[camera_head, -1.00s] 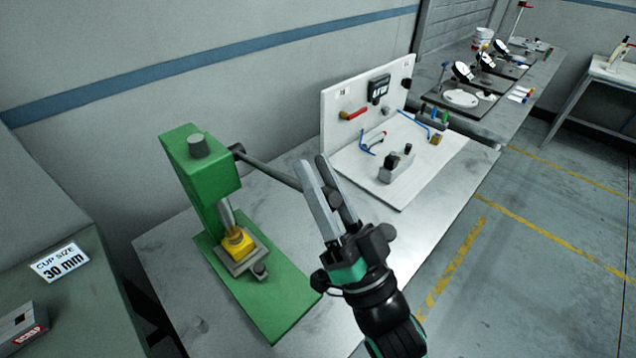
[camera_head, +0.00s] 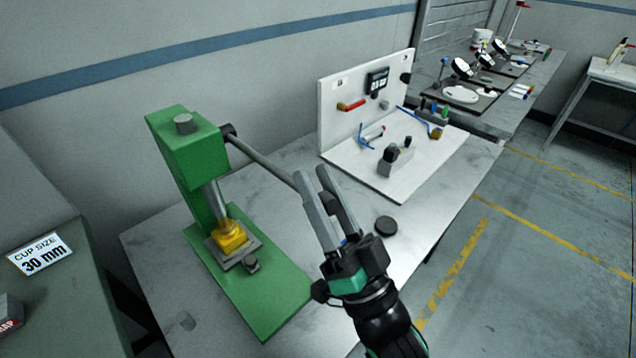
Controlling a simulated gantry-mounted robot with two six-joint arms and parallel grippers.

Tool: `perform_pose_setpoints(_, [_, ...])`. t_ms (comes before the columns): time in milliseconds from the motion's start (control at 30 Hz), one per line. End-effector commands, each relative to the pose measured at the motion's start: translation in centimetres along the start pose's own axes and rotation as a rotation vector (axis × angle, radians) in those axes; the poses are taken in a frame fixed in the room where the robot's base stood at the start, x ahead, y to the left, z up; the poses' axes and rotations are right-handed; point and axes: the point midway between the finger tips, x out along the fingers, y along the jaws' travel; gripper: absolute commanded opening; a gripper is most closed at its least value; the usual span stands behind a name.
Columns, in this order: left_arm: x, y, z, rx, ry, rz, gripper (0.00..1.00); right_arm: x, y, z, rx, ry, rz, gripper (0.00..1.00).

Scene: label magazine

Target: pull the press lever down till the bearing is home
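The green press (camera_head: 183,150) stands on the grey bench at the left. Its grey lever (camera_head: 265,160) slopes down to the right from a dark hub and meets my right gripper's (camera_head: 314,174) near finger close to the tip. The two fingers lie near each other; I cannot tell whether they clasp the lever, as its far part is hidden. The press's ram (camera_head: 217,203) comes down to a yellow block (camera_head: 230,236) on a grey plate. I cannot make out the bearing or how deep it sits. My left gripper is not in view.
A black round piece (camera_head: 386,226) shows right of my gripper; I cannot tell if it is the lever's knob. A white board (camera_head: 345,140) with tools stands behind. A "CUP SIZE 30 mm" sign (camera_head: 40,254) lies left.

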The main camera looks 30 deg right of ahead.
Motion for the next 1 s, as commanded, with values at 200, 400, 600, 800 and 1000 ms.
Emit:
perform_pose_setpoints(200, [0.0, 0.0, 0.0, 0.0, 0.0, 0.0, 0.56, 0.0, 0.1, 0.1, 0.0, -0.001, 0.001, 0.71])
perform_pose_setpoints(400, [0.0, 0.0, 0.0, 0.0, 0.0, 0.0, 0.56, 0.0, 0.1, 0.1, 0.001, -0.001, 0.001, 0.71])
perform_pose_setpoints(600, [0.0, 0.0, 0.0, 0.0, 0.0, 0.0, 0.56, -0.1, 0.0, 0.0, 0.002, 0.0, 0.0, 0.71])
perform_pose_setpoints(800, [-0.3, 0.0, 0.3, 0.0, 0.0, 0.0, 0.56, -2.6, 0.1, 0.2, 0.001, -0.004, 0.002, 0.71])
perform_pose_setpoints(1000, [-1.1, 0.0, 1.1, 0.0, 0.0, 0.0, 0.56, -6.4, 0.2, 0.3, 0.001, -0.003, 0.001, 0.71])
